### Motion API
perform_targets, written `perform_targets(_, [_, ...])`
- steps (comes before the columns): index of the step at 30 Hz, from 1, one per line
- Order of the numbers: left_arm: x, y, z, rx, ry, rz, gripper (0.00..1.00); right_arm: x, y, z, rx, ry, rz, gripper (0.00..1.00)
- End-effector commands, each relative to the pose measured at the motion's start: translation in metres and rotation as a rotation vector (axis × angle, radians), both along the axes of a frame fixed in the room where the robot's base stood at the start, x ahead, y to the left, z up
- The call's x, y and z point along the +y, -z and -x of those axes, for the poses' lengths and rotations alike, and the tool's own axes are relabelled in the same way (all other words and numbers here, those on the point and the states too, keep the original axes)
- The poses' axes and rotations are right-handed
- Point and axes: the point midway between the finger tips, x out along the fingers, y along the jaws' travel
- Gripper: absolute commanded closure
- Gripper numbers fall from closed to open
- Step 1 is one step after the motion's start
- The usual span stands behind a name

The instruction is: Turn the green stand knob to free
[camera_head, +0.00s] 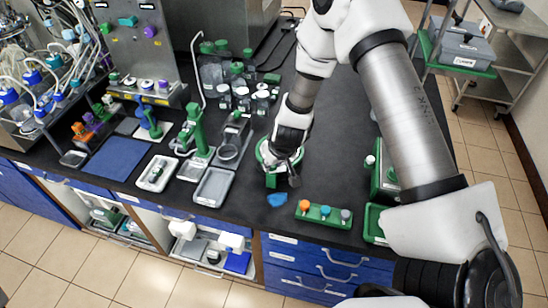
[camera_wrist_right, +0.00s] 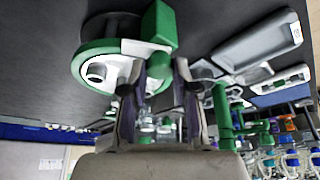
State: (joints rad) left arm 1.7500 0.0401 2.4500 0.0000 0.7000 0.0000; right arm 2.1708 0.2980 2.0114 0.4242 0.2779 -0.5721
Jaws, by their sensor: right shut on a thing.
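The green stand with a white ring-shaped top (camera_head: 264,155) stands on the dark bench, right of centre. It shows large at the upper left in the right wrist view (camera_wrist_right: 90,62). A green block-shaped knob (camera_wrist_right: 160,28) sticks out from its side; it shows at the stand's front in the head view (camera_head: 271,180). My right gripper (camera_head: 285,168) is down at the stand's front right. In the right wrist view its fingers (camera_wrist_right: 159,72) are closed in on the knob, which is partly hidden between the fingertips. My left gripper is in neither view.
A green block with orange, blue and grey buttons (camera_head: 323,213) lies at the bench's front edge. A blue piece (camera_head: 277,200) lies close to the stand. A grey tray (camera_head: 213,187) and a green upright stand (camera_head: 197,130) are to the left. Several bottles stand behind.

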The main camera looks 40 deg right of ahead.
Motion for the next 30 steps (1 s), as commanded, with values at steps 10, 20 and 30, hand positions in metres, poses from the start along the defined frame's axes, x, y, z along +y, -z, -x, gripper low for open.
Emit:
perform_targets(10, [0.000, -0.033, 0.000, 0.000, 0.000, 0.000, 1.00, 0.003, -0.005, -0.002, -0.002, 0.274, 0.003, 1.00])
perform_targets(20, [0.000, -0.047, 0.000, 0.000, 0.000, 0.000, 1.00, 0.003, -0.003, -0.002, -0.004, 0.406, 0.001, 1.00])
perform_targets(30, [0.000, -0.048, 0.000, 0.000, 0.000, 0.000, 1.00, 0.004, -0.001, -0.002, -0.004, 0.426, 0.001, 1.00])
